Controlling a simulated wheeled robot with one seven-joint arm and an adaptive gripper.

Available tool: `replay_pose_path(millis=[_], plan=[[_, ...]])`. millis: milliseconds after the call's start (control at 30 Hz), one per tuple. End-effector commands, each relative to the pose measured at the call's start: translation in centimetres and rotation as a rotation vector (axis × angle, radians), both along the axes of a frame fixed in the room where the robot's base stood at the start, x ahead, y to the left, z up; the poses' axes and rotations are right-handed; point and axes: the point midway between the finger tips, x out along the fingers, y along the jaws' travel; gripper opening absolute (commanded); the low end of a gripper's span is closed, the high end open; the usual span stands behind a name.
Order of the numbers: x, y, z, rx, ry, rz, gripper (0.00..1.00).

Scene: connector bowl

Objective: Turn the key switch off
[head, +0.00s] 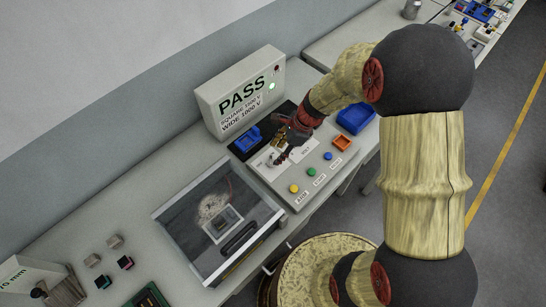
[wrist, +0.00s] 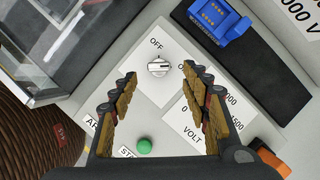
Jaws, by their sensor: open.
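The key switch (wrist: 158,67) is a small silver knob on a pale panel (wrist: 140,40), with an OFF label just beyond it in the wrist view. My gripper (wrist: 160,82) is open, its two fingers spread to the left and right below the knob in that picture. The knob shows in the gap near the fingertips, and I see no finger touching it. In the head view my gripper (head: 282,150) is low over the control box, and it hides much of the switch area.
A green button (wrist: 144,146) and a VOLT label (wrist: 192,133) are close by. A white box reading PASS (head: 243,92) stands behind. A clear-lidded case (head: 218,222) is at the left. Blue (head: 355,118) and orange (head: 342,143) parts are on the right.

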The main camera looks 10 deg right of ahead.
Motion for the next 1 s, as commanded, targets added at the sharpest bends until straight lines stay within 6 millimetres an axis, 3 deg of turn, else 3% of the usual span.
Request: replay_pose_path(millis=[100, 333, 700, 1000], plan=[[0.0, 0.8, -2.1, 0.001, 0.003, 0.002, 0.47], [0.3, 1.8, -4.5, 0.0, 0.002, 0.003, 0.47], [0.3, 2.0, -5.0, -0.001, 0.0, 0.002, 0.47], [0.3, 2.0, -5.0, -0.001, 0.0, 0.002, 0.3]])
